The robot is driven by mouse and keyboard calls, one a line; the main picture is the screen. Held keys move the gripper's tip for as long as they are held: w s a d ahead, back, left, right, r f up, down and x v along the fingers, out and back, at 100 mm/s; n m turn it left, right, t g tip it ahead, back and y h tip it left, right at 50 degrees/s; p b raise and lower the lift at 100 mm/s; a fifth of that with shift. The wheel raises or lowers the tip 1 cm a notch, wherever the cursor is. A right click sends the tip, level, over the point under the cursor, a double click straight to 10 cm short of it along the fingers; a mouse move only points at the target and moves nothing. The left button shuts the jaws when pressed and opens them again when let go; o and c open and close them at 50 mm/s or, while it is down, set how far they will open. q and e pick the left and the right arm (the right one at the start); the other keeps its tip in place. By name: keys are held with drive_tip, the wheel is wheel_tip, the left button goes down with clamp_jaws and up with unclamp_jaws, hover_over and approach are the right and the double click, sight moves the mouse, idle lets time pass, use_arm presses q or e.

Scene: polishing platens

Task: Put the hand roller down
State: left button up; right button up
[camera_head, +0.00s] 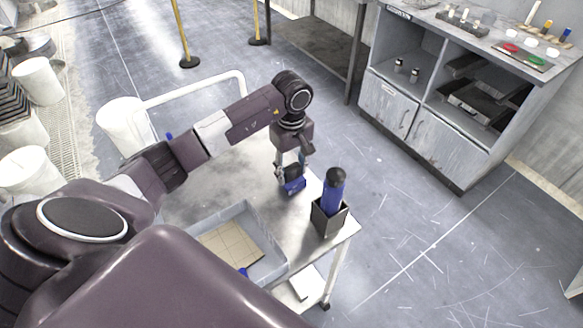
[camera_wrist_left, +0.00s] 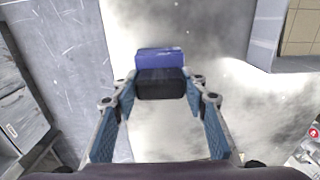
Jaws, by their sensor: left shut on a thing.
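My left gripper (camera_head: 289,174) is over the right part of the metal cart top (camera_head: 190,202). It is shut on the hand roller (camera_head: 295,186), a small blue and black thing at its fingertips. In the left wrist view the blue block of the roller (camera_wrist_left: 160,56) shows beyond a black part, between the fingers (camera_wrist_left: 160,92). The roller is low, close to the cart top; I cannot tell if it touches. My right gripper is not in view.
A black square holder (camera_head: 328,221) with a blue, black-topped cylinder (camera_head: 334,188) stands at the cart's right corner, close to my gripper. A grey tray (camera_head: 274,260) with a tan gridded sheet is at the front. A cabinet (camera_head: 419,137) stands beyond open floor.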

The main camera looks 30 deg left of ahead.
use_arm(q)
drive_tip(key=shift+s+f+b, duration=0.1)
drive_tip(key=shift+f+b, duration=0.45)
drive_tip(key=shift+b, duration=0.1)
drive_tip(key=shift+s+d+f, duration=0.1)
drive_tip(key=c, duration=0.3)
drive_tip(key=o, duration=1)
drive_tip(key=shift+f, duration=0.1)
drive_tip(key=o, duration=0.3)
drive_tip(key=shift+w+r, duration=0.2)
drive_tip(key=shift+r, duration=0.05)
